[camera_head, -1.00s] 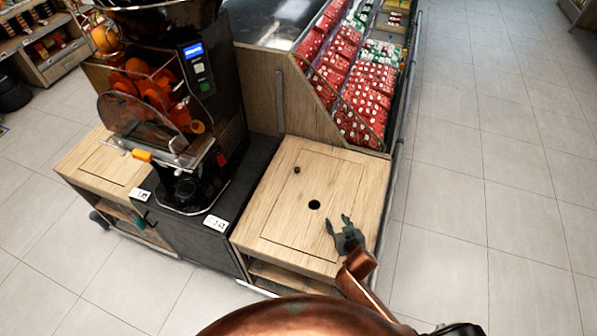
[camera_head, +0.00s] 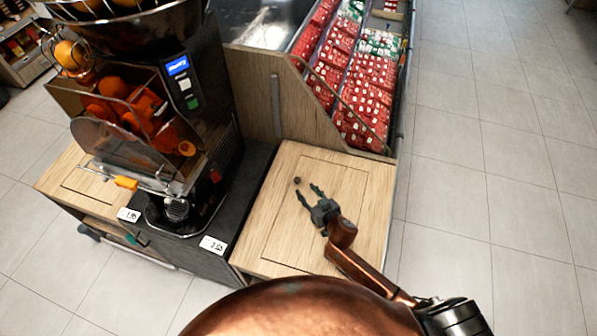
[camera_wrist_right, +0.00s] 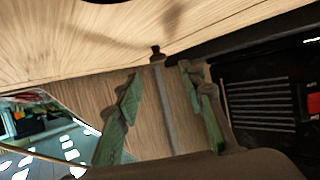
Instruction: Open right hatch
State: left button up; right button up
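The right hatch (camera_head: 345,180) is a square wooden panel lying flat and closed in the light wood counter top right of the juicer. Its small dark knob (camera_head: 297,181) stands near the far left part of the panel. My right gripper (camera_head: 309,190) is open and empty above the hatch, its fingertips pointing toward the knob and just short of it. In the right wrist view the green fingers (camera_wrist_right: 160,95) are spread apart, with the knob (camera_wrist_right: 155,49) seen beyond and between them. The hatch's round hole is hidden behind my gripper in the head view. My left gripper is not in view.
The black juicer (camera_head: 200,110) with oranges stands left of the hatch. A wooden upright panel (camera_head: 250,95) with a grey strip borders the counter's back. Red packaged goods (camera_head: 365,95) fill a display behind. Tiled floor is free at the right.

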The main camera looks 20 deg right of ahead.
aim_at(297, 179)
jog(key=shift+x, duration=1)
jog(key=b+x, duration=0.1)
jog(key=x, duration=0.3)
jog(key=shift+w+d+f, duration=0.1)
jog(key=shift+w, duration=0.3)
jog(key=shift+w+f+b, duration=0.1)
jog(key=shift+w+b, duration=0.2)
jog(key=shift+b, duration=0.05)
jog(key=shift+w, duration=0.25)
jog(key=c, duration=0.7)
grip_shut()
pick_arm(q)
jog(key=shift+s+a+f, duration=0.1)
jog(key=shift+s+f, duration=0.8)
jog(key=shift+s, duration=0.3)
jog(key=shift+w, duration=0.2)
